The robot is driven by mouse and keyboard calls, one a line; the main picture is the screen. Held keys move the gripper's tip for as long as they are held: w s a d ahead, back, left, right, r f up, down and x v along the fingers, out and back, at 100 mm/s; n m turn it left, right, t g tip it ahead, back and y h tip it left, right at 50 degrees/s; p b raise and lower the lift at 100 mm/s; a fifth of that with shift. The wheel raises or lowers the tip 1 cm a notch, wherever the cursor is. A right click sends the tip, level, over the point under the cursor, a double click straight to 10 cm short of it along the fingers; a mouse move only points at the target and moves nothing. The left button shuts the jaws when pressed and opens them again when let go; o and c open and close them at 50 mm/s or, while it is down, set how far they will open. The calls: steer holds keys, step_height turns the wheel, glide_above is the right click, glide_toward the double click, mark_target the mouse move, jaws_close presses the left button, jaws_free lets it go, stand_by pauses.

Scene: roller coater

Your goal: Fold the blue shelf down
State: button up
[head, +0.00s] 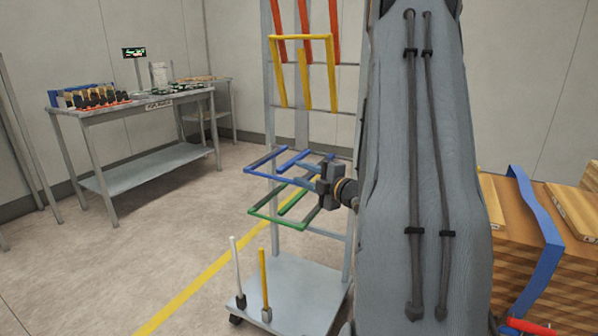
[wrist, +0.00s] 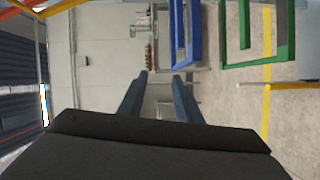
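The blue shelf (head: 268,160) is an open tube frame on the wheeled rack. In the head view it sticks out roughly level, just above the green shelf (head: 268,216). My gripper (head: 304,173) is at the right end of the blue shelf, partly covering it. In the wrist view the blue shelf (wrist: 197,35) stands at the top, beyond the fingertips. My gripper (wrist: 161,77) is open there, with its two fingers apart and nothing between them. The right fingertip is close to the blue frame; I cannot tell whether they touch.
A white post (head: 237,265) and yellow post (head: 264,278) rise from the rack's base (head: 298,285). A table (head: 150,105) stands back left. Floor left of the rack is clear.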

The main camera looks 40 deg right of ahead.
steer(key=shift+s+f, duration=0.1)
steer(key=shift+s, duration=0.8)
